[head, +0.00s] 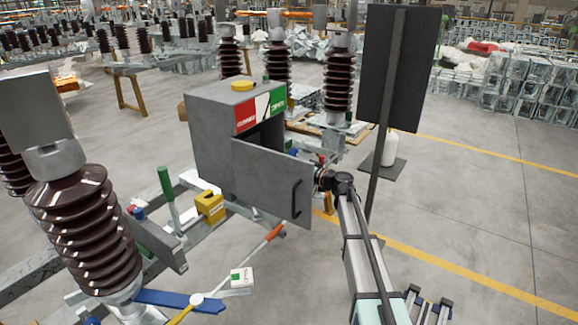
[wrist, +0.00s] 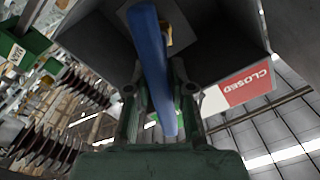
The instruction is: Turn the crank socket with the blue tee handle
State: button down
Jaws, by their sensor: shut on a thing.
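In the wrist view a blue tee handle (wrist: 148,48) shows as a long bar running between the fingers of my gripper (wrist: 157,85). My gripper is shut on it. Beyond the bar is the inside of the grey cabinet, where a small brass-coloured part (wrist: 167,32) shows just behind the bar. I cannot tell whether this part belongs to the crank socket, which I cannot make out. In the head view the grey cabinet (head: 215,135) stands with its door open, and the door (head: 265,178) hides the gripper, the tee handle and the cabinet's lower inside.
A red-and-white CLOSED label (wrist: 240,88) is on the cabinet. A dark panel on a post (head: 392,65) stands close to the arm at right. A large brown insulator (head: 82,235) and a blue lever (head: 180,300) are at the lower left. Floor is open at right.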

jog(key=m, duration=0.3)
jog(key=m+p, duration=0.1)
jog(key=shift+s+a+r+m, duration=0.15)
jog(key=shift+s+a+m, duration=0.1)
jog(key=shift+s+m, duration=0.15)
jog(key=m+p, duration=0.1)
jog(key=m, duration=0.1)
jog(key=shift+r+m, duration=0.15)
jog(key=shift+m, duration=0.15)
jog(key=m+p, duration=0.1)
jog(key=m, duration=0.1)
jog(key=m+p, duration=0.2)
jog(key=r+m+p, duration=0.1)
jog(key=m, duration=0.1)
jog(key=shift+s+a, duration=0.15)
jog(key=shift+s, duration=0.05)
jog(key=shift+f+m, duration=0.15)
jog(key=shift+m, duration=0.35)
jog(key=c, duration=0.8)
grip_release()
jog(key=shift+a, duration=0.1)
jog(key=shift+o, duration=0.2)
jog(key=o, duration=0.6)
jog(key=shift+c, duration=0.2)
